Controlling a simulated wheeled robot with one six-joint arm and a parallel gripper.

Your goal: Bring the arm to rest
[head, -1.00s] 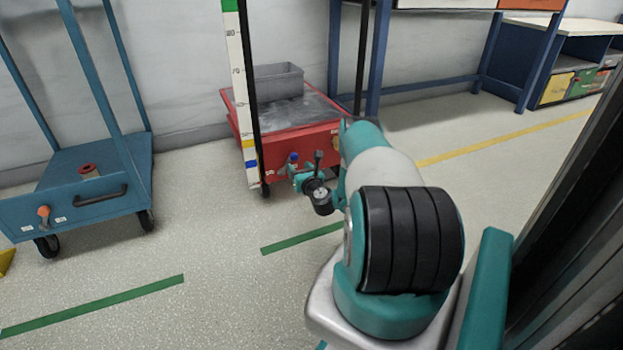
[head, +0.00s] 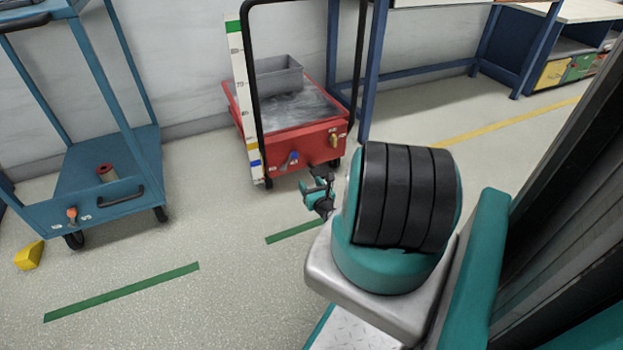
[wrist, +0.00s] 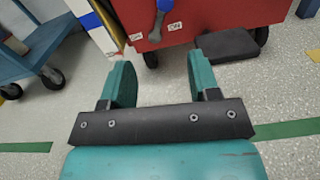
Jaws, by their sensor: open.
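My gripper (wrist: 160,85) is open and empty in the wrist view, its two teal fingers apart over the speckled floor. It faces the lower front of a red cart (wrist: 205,22), which has a blue lever (wrist: 158,22) beside an "ON" label. The gripper's fingertips are hard to make out in the head view.
A blue cart (head: 110,205) with a red-topped roll (head: 107,173) stands at left, a yellow block (head: 29,255) on the floor beside it. A blue-legged bench (head: 425,70) stands behind at right. Green (head: 122,292) and yellow floor lines cross open floor.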

